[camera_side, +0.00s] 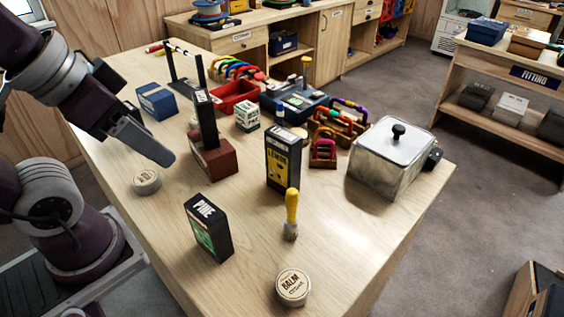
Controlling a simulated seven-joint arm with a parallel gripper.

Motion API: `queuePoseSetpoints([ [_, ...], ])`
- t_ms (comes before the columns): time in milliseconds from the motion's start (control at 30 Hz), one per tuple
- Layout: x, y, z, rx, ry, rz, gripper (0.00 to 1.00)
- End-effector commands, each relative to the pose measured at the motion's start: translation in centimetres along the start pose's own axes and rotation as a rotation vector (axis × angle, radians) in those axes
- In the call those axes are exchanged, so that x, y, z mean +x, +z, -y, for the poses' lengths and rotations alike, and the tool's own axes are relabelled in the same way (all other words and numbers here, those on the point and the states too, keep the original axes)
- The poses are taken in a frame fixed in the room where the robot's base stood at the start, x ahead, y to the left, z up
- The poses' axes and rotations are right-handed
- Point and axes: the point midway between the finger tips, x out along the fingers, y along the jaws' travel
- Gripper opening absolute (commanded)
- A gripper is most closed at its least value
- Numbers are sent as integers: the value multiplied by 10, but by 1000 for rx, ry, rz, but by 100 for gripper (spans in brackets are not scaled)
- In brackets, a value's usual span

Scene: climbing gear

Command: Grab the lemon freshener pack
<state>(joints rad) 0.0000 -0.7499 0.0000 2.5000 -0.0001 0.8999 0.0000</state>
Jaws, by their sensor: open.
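The lemon freshener pack (283,162) is a tall black box with a yellow front panel and lettering. It stands upright near the middle of the wooden table. A similar black pack with a green panel, marked PINE (208,228), stands nearer the front left. My gripper (167,156) is at the left, above the table, pointing down and to the right. It is open and empty, well to the left of the lemon pack. A reddish-brown block (210,160) with a dark upright piece stands between them. One finger largely hides the other.
A balm tin (293,287) is at the front, another round tin (146,181) below my gripper. A lidded metal box (393,158) stands right. Coloured gear and trays crowd the back.

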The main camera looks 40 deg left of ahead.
Motion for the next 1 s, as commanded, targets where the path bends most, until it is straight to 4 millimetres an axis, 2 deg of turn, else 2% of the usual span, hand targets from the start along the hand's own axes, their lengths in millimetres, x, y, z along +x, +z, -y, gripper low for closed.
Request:
queuePoseSetpoints([
  [100,0,0,0,0,0,0,53],
  [133,0,0,0,0,0,0,57],
  [367,0,0,0,0,0,0,57],
  [467,-12,-8,0,0,0,-5,57],
  [600,-46,-34,-2,42,0,16,57],
  [767,-35,-83,-13,369,56,138,57],
  [1000,-1,-152,-23,822,261,225,57],
])
